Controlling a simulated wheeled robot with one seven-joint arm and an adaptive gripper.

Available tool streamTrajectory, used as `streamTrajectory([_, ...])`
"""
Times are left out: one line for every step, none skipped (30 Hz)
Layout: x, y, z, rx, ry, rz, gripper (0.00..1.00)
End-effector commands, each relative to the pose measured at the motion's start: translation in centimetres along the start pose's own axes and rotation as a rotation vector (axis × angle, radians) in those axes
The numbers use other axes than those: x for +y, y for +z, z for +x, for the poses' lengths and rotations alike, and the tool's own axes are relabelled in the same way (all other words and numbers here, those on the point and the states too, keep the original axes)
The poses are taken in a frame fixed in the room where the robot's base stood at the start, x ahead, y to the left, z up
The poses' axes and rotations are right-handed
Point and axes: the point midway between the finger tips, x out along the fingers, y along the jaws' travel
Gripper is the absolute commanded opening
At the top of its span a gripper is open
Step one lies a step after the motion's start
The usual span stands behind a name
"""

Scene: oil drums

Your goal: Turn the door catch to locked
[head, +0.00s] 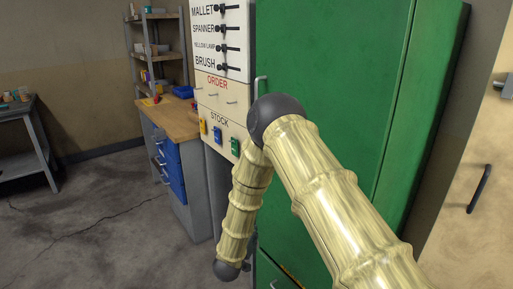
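A pale beige door or panel (467,215) stands at the right edge of the head view, with a dark bar handle (480,188). A small grey metal fitting (505,86) sits above the handle, cut off by the picture's edge. It may be the door catch, but I cannot tell, nor how it is turned. My arm rises from the bottom right, bends in front of the green cabinet and runs down to a dark joint at the lower middle. My gripper does not show clearly.
A tall green cabinet (335,70) with a light handle (261,86) fills the middle. Left of it are a labelled panel (220,60) with black knobs, a wooden workbench (178,122) with blue drawers, shelves (160,50) and a grey table (25,170). The left floor is clear.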

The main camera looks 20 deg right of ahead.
Motion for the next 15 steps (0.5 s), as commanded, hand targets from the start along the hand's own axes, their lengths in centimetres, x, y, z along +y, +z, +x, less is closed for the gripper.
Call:
streamTrajectory([-1.1, -5.4, 0.8, 0.08, 0.074, 0.045, 0.3])
streamTrajectory([-1.4, -8.2, 1.1, 0.119, 0.125, 0.069, 0.3])
streamTrajectory([-1.8, -11.8, 1.2, 0.164, 0.195, 0.099, 0.3])
streamTrajectory([-2.0, -14.4, 1.1, 0.193, 0.246, 0.122, 0.3])
streamTrajectory([-2.0, -16.8, 0.8, 0.216, 0.299, 0.145, 0.3])
streamTrajectory([-2.1, -19.6, 0.4, 0.239, 0.364, 0.172, 0.3])
streamTrajectory([-2.0, -21.5, 0.0, 0.25, 0.411, 0.191, 0.3])
streamTrajectory([-2.0, -23.2, -0.4, 0.258, 0.454, 0.207, 0.3])
streamTrajectory([-2.0, -25.1, -1.0, 0.263, 0.504, 0.228, 0.3])
streamTrajectory([-1.9, -26.3, -1.5, 0.265, 0.539, 0.241, 0.3])
streamTrajectory([-1.9, -27.4, -1.9, 0.264, 0.567, 0.252, 0.3])
streamTrajectory([-1.9, -28.5, -2.5, 0.262, 0.6, 0.265, 0.3])
streamTrajectory([-1.8, -29.2, -2.8, 0.261, 0.621, 0.272, 0.3])
streamTrajectory([-1.8, -29.7, -3.0, 0.258, 0.638, 0.277, 0.3])
streamTrajectory([-1.7, -30.2, -3.3, 0.255, 0.654, 0.283, 0.3])
